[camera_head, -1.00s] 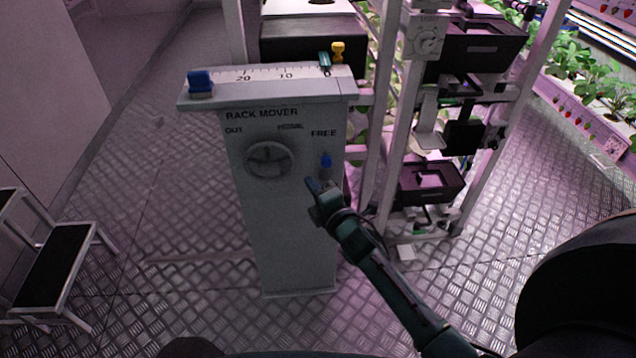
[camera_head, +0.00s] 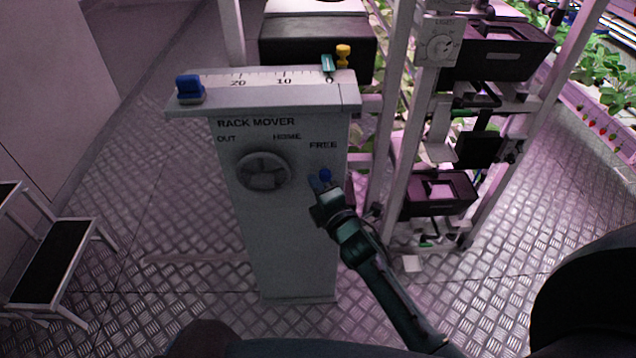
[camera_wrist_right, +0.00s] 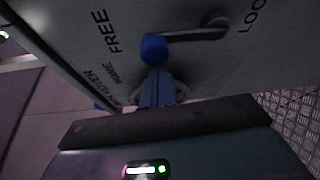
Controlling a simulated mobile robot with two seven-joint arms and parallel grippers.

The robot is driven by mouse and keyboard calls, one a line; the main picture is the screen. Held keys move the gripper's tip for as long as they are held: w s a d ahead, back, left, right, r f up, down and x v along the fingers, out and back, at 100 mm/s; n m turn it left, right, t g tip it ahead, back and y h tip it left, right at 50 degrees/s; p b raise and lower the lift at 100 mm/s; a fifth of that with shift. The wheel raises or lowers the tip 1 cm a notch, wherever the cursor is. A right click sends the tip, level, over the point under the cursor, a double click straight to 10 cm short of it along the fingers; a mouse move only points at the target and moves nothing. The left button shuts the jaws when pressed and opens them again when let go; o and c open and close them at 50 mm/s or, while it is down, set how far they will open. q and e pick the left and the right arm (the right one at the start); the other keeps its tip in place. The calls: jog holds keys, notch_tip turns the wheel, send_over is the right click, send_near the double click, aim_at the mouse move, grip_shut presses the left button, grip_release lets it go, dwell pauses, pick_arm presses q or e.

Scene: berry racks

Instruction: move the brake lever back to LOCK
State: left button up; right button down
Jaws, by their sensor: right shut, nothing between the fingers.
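The brake lever has a blue ball knob (camera_head: 325,175) on the front of the grey rack mover post (camera_head: 285,240), below the word FREE. In the right wrist view the knob (camera_wrist_right: 154,50) lies near FREE, and a grey bar runs from it to the right. Part of the word LOCK (camera_wrist_right: 252,18) shows at the upper right there; in the head view it is hidden. My right gripper (camera_head: 314,184) is shut and empty, its blue fingertips beside the knob. In the wrist view the fingers (camera_wrist_right: 157,90) point at the knob; I cannot tell whether they touch. My left gripper is not in view.
A round dial (camera_head: 264,171) sits left of the lever. A ruled ledge with a blue block (camera_head: 189,88) tops the post. Rack uprights and black boxes (camera_head: 440,193) stand close on the right. A step stool (camera_head: 62,260) stands at the left, with open floor between.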

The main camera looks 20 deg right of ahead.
dwell(0.3)
jog(key=shift+d, duration=0.25)
